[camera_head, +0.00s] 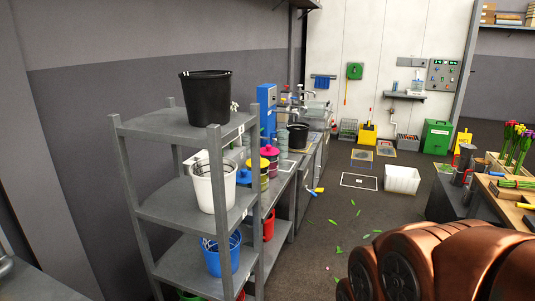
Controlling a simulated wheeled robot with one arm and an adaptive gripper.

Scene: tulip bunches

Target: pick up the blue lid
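On the bench behind the grey shelf rack stand a few small containers with coloured tops. A blue piece (244,176) shows there, partly hidden by the rack and the white bucket; it may be the blue lid, but it is too small to tell. Next to it are a yellow container (264,180) and one with a pink top (269,151). My copper-coloured arm links fill the lower right corner. My gripper is not in view, so its place relative to the lid does not show.
The grey shelf rack (183,129) stands close on the left, with a black bucket (205,97), a white bucket (214,186) and a blue bucket (221,253). A wooden worktable with tulips (516,145) is at right. Leaves litter the middle floor.

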